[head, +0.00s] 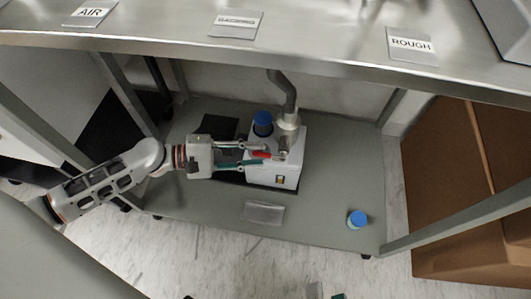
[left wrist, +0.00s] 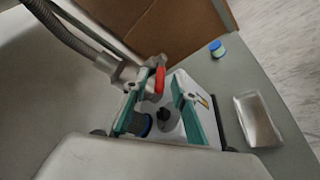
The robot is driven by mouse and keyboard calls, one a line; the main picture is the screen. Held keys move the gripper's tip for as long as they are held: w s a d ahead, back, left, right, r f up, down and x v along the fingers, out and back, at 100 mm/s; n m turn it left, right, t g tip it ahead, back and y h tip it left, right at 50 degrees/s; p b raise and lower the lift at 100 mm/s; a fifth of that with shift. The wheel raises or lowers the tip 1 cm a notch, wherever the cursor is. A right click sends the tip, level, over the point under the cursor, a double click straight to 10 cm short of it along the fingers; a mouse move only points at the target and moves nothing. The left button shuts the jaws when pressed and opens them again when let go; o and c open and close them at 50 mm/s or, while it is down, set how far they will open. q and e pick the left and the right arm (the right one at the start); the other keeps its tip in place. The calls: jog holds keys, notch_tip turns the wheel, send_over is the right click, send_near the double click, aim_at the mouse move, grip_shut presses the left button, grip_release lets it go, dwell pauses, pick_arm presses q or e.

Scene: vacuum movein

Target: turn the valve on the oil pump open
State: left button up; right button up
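The white oil pump (head: 285,178) stands on the grey lower shelf. Its red valve handle (head: 261,154) sits beside the metal fitting on top; the handle also shows in the left wrist view (left wrist: 160,80). My left gripper (head: 264,155) reaches in from the left over the pump. Its two teal-padded fingers are apart, one on each side of the red handle; I cannot tell whether either touches it. Small grey and teal tips at the bottom edge of the head view look like my right gripper (head: 326,294); the rest of it is out of frame.
A grey hose (head: 283,90) rises from the pump. The labelled steel tabletop (head: 330,52) overhangs the pump. Brown boxes (head: 455,180) stand at the right.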

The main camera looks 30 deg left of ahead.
aim_at(265, 154)
pick_arm(q)
jog(key=shift+x, duration=1.6)
grip_shut()
jog(key=shift+f, duration=0.1)
jog(key=shift+w+d+f+n+t+h, duration=0.15)
jog(key=shift+f+n+t+h, duration=0.25)
jog(key=shift+t+h, duration=0.35)
jog(key=shift+s+d+f+n+t+h, duration=0.15)
jog(key=shift+f+n+t+h, duration=0.3)
jog(key=shift+h, duration=0.4)
jog(key=shift+w+d+f+n+t+h, duration=0.1)
jog(key=shift+f+n+t+h, duration=0.3)
jog(key=shift+t+h, duration=0.35)
jog(key=shift+f+h, duration=0.1)
jog(key=shift+h, duration=0.15)
